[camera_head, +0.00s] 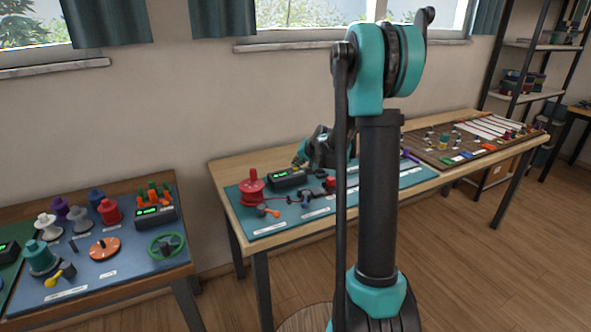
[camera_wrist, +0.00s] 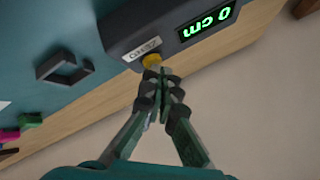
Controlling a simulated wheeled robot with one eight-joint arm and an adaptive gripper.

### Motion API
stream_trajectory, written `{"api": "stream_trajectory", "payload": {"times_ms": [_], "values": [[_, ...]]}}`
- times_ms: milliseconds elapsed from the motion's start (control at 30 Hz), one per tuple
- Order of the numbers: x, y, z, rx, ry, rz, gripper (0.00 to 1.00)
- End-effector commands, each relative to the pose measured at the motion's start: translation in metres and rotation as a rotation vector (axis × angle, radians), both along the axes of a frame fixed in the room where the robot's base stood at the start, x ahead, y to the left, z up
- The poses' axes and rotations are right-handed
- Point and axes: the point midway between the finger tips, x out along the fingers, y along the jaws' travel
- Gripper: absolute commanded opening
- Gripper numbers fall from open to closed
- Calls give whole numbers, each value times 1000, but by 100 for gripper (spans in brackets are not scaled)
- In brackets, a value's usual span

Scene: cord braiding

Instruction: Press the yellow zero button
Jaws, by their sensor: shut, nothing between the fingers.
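The yellow zero button (camera_wrist: 151,60) sticks out of the side of a dark counter box (camera_wrist: 165,22) in the wrist view, beside a white label (camera_wrist: 141,49). The box's green display (camera_wrist: 207,20) reads "0 cm", upside down in this view. My gripper (camera_wrist: 167,80) is shut and empty, with its fingertips right at the button and partly over its edge. I cannot tell whether they touch it. In the head view the counter box (camera_head: 288,178) stands on the blue-green mat, with my gripper (camera_head: 299,164) just behind its top edge. The button is not clear there.
A red spool (camera_head: 252,187) stands left of the box on the mat (camera_head: 262,225). A dark open bracket (camera_wrist: 64,68) lies near the box. The wooden table edge (camera_wrist: 80,113) runs close behind it. Another table with spools stands at left.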

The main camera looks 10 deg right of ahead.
Motion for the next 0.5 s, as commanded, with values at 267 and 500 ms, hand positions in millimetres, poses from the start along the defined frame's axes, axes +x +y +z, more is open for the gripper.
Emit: {"api": "stream_trajectory", "payload": {"times_ms": [267,500], "values": [[0,0,12,0,0,0,0],[0,0,12,0,0,0,0]]}}
